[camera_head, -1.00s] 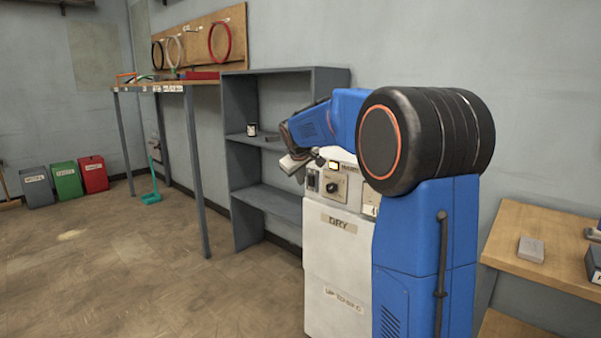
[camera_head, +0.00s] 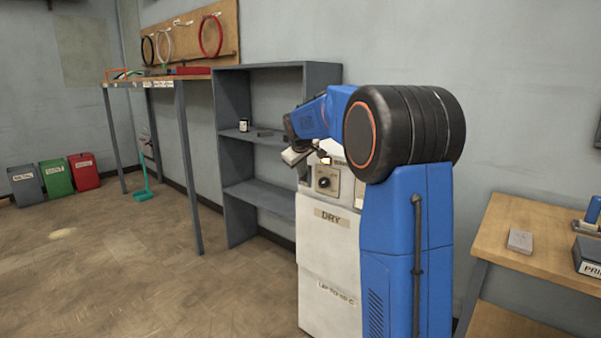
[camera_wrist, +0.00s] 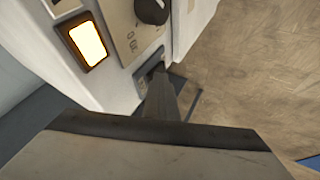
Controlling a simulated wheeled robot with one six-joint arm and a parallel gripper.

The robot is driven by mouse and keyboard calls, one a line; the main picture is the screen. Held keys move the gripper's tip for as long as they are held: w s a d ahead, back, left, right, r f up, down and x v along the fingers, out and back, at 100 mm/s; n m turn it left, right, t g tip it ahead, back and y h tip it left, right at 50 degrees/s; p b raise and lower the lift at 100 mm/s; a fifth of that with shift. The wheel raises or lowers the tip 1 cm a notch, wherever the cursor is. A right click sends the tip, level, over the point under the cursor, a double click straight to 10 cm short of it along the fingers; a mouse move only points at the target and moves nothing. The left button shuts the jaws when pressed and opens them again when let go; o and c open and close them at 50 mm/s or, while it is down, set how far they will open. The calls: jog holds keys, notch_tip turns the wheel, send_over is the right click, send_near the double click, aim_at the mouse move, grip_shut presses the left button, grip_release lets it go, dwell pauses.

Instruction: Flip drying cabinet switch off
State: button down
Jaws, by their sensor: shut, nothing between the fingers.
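The white drying cabinet (camera_head: 328,255), labelled DRY, stands in front of the grey shelf. Its panel has a dark knob (camera_head: 324,182), which also shows in the wrist view (camera_wrist: 152,10). A lamp (camera_wrist: 87,43) glows pale yellow beside it in the wrist view. A dark switch in a recessed plate (camera_wrist: 148,70) sits below the knob in the wrist view, partly covered by my fingers. My gripper (camera_head: 293,157) is shut and empty at the panel's upper left. In the wrist view its tip (camera_wrist: 160,88) overlaps the switch; I cannot tell whether it touches. The switch's position is unclear.
A grey shelf unit (camera_head: 223,160) stands close behind the cabinet, with a small jar (camera_head: 243,125) on it. A wooden bench (camera_head: 490,245) is at the right. Open floor (camera_head: 150,275) lies to the left.

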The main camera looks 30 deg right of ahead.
jog(key=shift+r, duration=0.15)
jog(key=shift+r, duration=0.6)
jog(key=a+v, duration=0.1)
jog(key=v, duration=1.1)
jog(key=shift+w, duration=0.2)
jog(key=shift+a+f, duration=0.1)
dwell(0.4)
